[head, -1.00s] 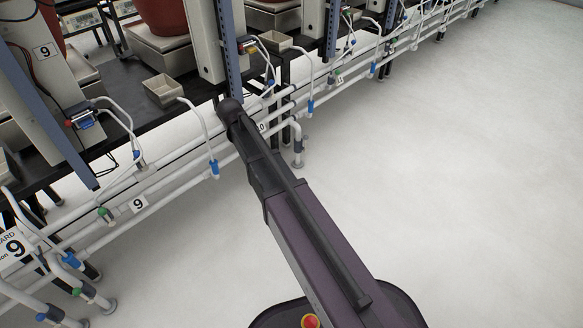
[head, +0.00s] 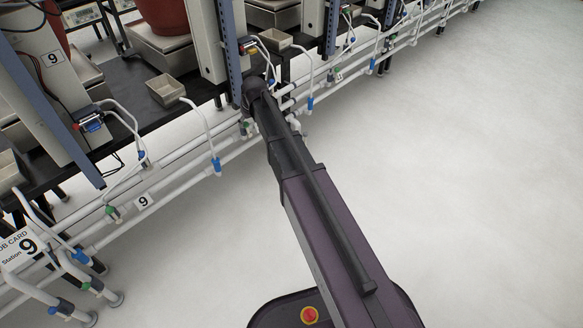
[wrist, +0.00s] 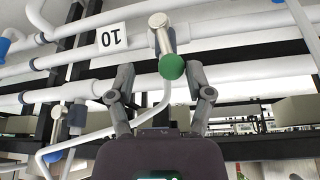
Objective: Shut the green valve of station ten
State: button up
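In the wrist view a round green valve knob (wrist: 172,66) sits on the end of a silver valve body (wrist: 160,28) on a white pipe. A label reading 10 (wrist: 111,37), upside down, is on the pipe beside it. My gripper (wrist: 160,76) is open, its two fingers spread on either side of and below the knob in the picture. The knob appears between and just beyond the fingertips; I cannot tell whether anything touches. Nothing is held. In the head view my arm hides the gripper and the 10 label.
White pipes run along the bench front, with blue-ended hoses (head: 216,166). Station nine, with its label (head: 144,201) and job card (head: 22,246), is at the left. The pale floor (head: 460,180) at right is clear.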

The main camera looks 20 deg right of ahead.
jog(key=shift+p+v, duration=5.5)
jog(key=shift+v, duration=0.75)
jog(key=s+d+f+m+g+b, duration=0.2)
jog(key=s+d+f+b, duration=0.1)
jog(key=s, duration=0.9)
jog(key=s+d+f+m+g+h+b, duration=0.1)
jog(key=s+f, duration=0.5)
jog(key=s, duration=0.6)
jog(key=shift+d+m+g+b, duration=0.4)
jog(key=shift+d+g+b, duration=0.45)
jog(key=shift+b, duration=1)
jog(key=shift+s+d+t, duration=0.1)
jog(key=shift+d+t, duration=0.05)
jog(key=shift+t, duration=0.1)
jog(key=w+a+r+m+p, duration=0.2)
jog(key=w+r+m+p, duration=0.1)
jog(key=w, duration=0.6)
jog(key=w+a+r+m+p, duration=0.3)
jog(key=w, duration=0.6)
jog(key=w+a+r+m+t+p, duration=0.1)
jog(key=w+a+r+m+p, duration=0.1)
jog(key=w, duration=0.7)
jog(key=shift+w+a+r+m+y+p, duration=0.1)
jog(key=shift+r+m+y+p, duration=0.1)
jog(key=shift+r+m+p, duration=0.2)
jog(key=shift+w+a+r+m+y+p, duration=0.1)
jog(key=shift+w+r+m+y+p, duration=0.1)
jog(key=shift+r+m+p, duration=0.15)
